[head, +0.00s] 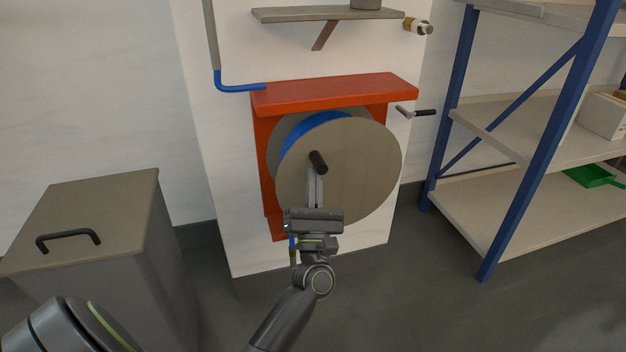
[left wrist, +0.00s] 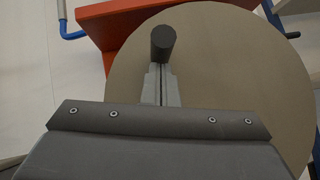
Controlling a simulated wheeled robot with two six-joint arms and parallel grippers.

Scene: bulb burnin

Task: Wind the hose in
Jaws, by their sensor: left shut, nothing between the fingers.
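The hose reel (head: 360,165) is a large grey-brown disc in an orange-red housing (head: 335,92) on the white wall panel. Blue hose (head: 305,135) shows wound behind the front disc. A dark crank knob (head: 318,161) sticks out of the disc's face, left of its middle. My left gripper (head: 314,178) is shut and empty, with its fingertips just below the knob. In the left wrist view the closed fingers (left wrist: 161,72) reach up to the dark knob (left wrist: 163,42); I cannot tell whether they touch it. My right gripper is not in view.
A grey bin with a lid (head: 100,205) and black handle stands at the left. A blue-framed shelf (head: 530,130) stands at the right. A small crank lever (head: 418,112) sticks out right of the housing. A wall shelf (head: 325,14) is above. Dark floor (head: 430,290) is clear at lower right.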

